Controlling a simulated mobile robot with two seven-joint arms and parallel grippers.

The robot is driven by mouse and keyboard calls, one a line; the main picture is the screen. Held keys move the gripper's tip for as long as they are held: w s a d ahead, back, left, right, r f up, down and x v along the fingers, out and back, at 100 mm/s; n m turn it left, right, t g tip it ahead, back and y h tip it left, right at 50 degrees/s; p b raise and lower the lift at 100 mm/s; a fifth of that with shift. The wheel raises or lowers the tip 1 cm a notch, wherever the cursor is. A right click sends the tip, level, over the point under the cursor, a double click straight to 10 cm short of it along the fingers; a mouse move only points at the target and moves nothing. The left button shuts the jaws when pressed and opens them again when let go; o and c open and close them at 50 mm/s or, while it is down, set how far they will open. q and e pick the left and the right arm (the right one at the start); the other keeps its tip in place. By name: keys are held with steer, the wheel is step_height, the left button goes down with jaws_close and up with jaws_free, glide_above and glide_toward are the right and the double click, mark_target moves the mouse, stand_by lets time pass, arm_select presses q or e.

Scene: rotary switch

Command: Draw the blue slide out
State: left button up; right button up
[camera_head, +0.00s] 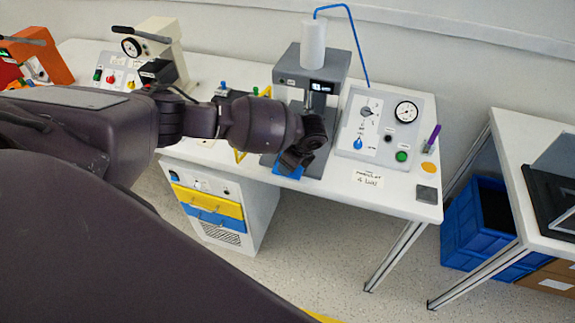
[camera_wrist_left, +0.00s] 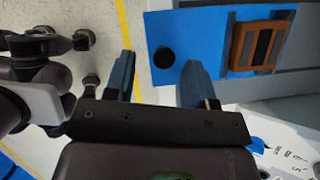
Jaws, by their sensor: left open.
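The blue slide (camera_head: 288,172) shows at the foot of a grey machine (camera_head: 311,75), by the table's front edge. My left gripper (camera_head: 298,158) is in front of the machine and partly hides the slide. In the left wrist view the slide (camera_wrist_left: 205,25) is a flat blue plate with a round black knob (camera_wrist_left: 164,58) near its outer end and a brown frame (camera_wrist_left: 262,45) on it. My left gripper (camera_wrist_left: 159,75) is open and empty. In that view the knob appears between its two fingers; I cannot tell whether they touch it. My right gripper is not in view.
A panel with a gauge (camera_head: 406,111) stands right of the machine, with a purple pen (camera_head: 434,134) beyond it. A cabinet with yellow and blue drawers (camera_head: 213,217) stands below the table. A blue crate (camera_head: 482,226) sits under another table. Floor in front is clear.

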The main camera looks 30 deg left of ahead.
arm_select(q)
steer(key=v, duration=0.8)
steer(key=shift+d+r, duration=0.2)
steer(key=shift+r, duration=0.15)
